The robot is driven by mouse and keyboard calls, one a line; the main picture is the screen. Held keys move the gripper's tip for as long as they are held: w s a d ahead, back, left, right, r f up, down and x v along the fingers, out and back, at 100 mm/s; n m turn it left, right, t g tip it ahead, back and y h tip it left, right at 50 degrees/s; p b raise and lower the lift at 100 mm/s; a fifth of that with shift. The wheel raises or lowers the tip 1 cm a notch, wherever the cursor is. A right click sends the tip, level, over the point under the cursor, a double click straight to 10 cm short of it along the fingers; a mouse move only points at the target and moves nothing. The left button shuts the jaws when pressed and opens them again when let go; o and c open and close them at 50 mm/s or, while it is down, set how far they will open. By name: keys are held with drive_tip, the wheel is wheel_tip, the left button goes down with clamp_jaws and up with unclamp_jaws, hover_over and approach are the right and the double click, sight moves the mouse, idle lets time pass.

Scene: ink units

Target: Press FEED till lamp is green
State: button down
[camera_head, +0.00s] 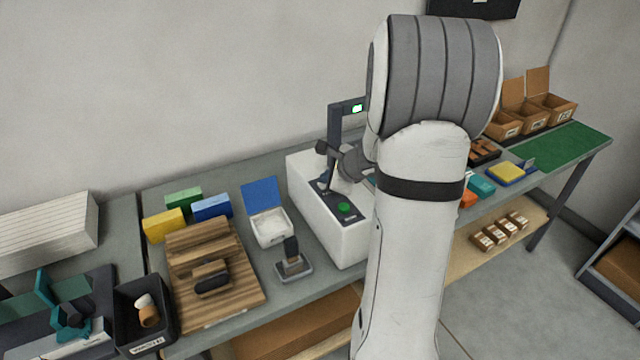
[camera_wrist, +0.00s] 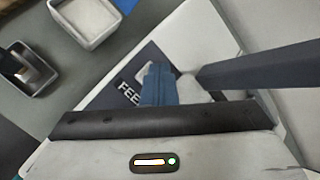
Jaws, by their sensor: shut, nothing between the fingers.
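The white machine (camera_head: 305,190) stands on the bench with a dark control panel (camera_head: 352,217) on its top. A dark post (camera_head: 334,122) rises from it, and a small lamp (camera_head: 357,108) there glows green. A green button (camera_head: 343,208) is on the panel's near part. My gripper (camera_head: 327,184) is shut and empty, low over the panel's far part. In the wrist view, its closed fingers (camera_wrist: 158,82) point down at the panel beside the partly covered FEED label (camera_wrist: 130,92). The FEED button is hidden by the fingers; I cannot tell whether they touch it.
The dark post (camera_wrist: 265,72) stands close to the fingers. Left of the machine are an open white box (camera_head: 271,232) with a blue lid, a dark-handled stamp (camera_head: 292,262) and a wooden board (camera_head: 190,290). My arm hides the machine's right side.

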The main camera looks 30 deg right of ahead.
drive_tip(key=shift+r+p, duration=0.65)
drive_tip(key=shift+r, duration=0.25)
wheel_tip(320, 180, up, 5)
drive_tip(key=p, duration=0.4)
idle(0.6)
